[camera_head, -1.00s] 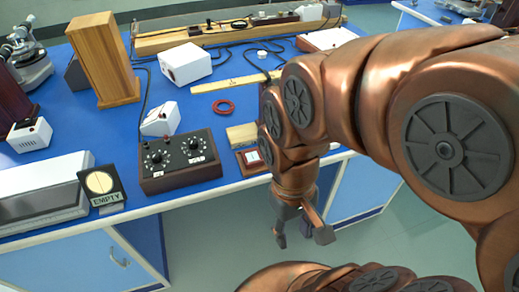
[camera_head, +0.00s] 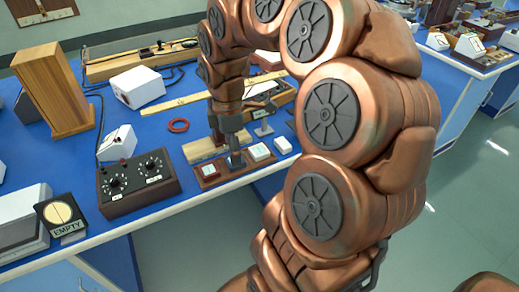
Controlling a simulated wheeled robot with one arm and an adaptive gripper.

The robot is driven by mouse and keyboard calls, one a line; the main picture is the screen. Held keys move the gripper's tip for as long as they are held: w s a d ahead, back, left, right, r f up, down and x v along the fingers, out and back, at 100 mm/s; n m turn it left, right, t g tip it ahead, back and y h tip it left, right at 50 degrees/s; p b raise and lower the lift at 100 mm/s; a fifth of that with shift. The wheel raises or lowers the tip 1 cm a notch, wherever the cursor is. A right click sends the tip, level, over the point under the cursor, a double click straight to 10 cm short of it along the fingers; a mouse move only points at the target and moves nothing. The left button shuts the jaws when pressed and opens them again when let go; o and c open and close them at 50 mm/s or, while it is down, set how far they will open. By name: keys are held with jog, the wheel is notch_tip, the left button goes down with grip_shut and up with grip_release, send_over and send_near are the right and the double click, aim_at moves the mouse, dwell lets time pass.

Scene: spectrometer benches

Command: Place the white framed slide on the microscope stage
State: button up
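A brown wooden tray (camera_head: 228,178) lies near the bench's front edge with small framed slides on it. A white framed slide (camera_head: 258,152) sits towards its right side, and a red-edged one (camera_head: 209,171) towards its left. Another small white piece (camera_head: 282,145) is at the far right; I cannot tell whether it is on the tray. My gripper (camera_head: 228,153) points down over the tray, between the red-edged slide and the white slide. Its fingers look apart, with nothing visible between them. The microscope is not in view now.
A black control box (camera_head: 138,183) with knobs and an "EMPTY" sign (camera_head: 62,216) stand left of the tray. A pale wooden block (camera_head: 205,148) lies just behind it. A small stand (camera_head: 263,130) is behind the slides. A red ring (camera_head: 178,125) lies on clear blue bench.

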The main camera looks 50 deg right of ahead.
aim_at(259, 150)
jog(key=d+n, duration=0.1)
jog(key=d, duration=0.2)
jog(key=w+d+n, duration=0.1)
jog(key=d, duration=0.6)
jog(key=shift+w+d+f+n, duration=0.1)
jog(key=shift+w+f+n, duration=0.05)
jog(key=shift+f+n, duration=0.2)
jog(key=shift+d, duration=0.25)
jog(key=shift+f+p, duration=0.8)
jog(key=shift+f, duration=3.1)
jog(key=shift+r, duration=0.1)
jog(key=c, duration=1.3)
